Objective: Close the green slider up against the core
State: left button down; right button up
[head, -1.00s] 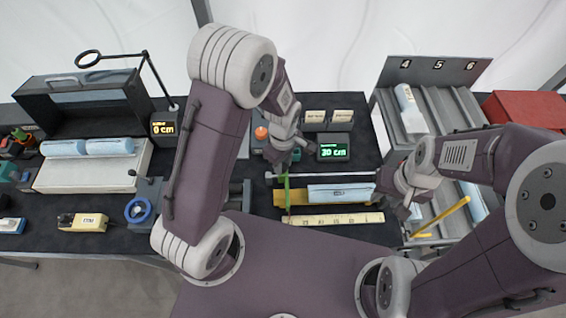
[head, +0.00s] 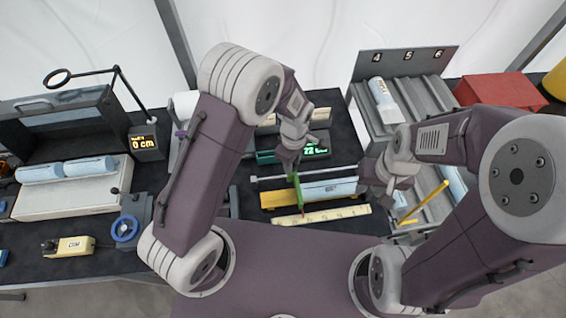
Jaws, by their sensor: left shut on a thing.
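The green slider (head: 298,186) stands upright across the yellow measuring trough (head: 279,200). My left gripper (head: 293,169) is shut on its top end from above. The core (head: 330,190), a pale blue cylinder, lies in the trough just right of the slider. The slider is at or very close to the core's left end; I cannot tell if they touch. My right gripper (head: 379,187) is at the core's right end, and its jaws are too small and hidden to read.
A pale ruler (head: 335,214) lies in front of the trough. A green display (head: 315,150) behind reads about 22 cm, partly covered by my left arm. A rack numbered 4, 5, 6 (head: 405,62) stands at right, with a yellow rod (head: 425,202) near it.

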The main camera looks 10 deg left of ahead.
pick_arm(q)
jog(key=shift+w+r, duration=0.1)
jog(key=shift+w, duration=0.05)
jog(key=c, duration=1.2)
grip_release()
jog(key=shift+o, duration=0.5)
jog(key=shift+d, duration=0.1)
jog(key=shift+r, duration=0.35)
notch_tip(320, 180, up, 8)
jog(key=b, duration=0.1)
jog(key=shift+r+b, duration=0.15)
jog(key=shift+b, duration=0.15)
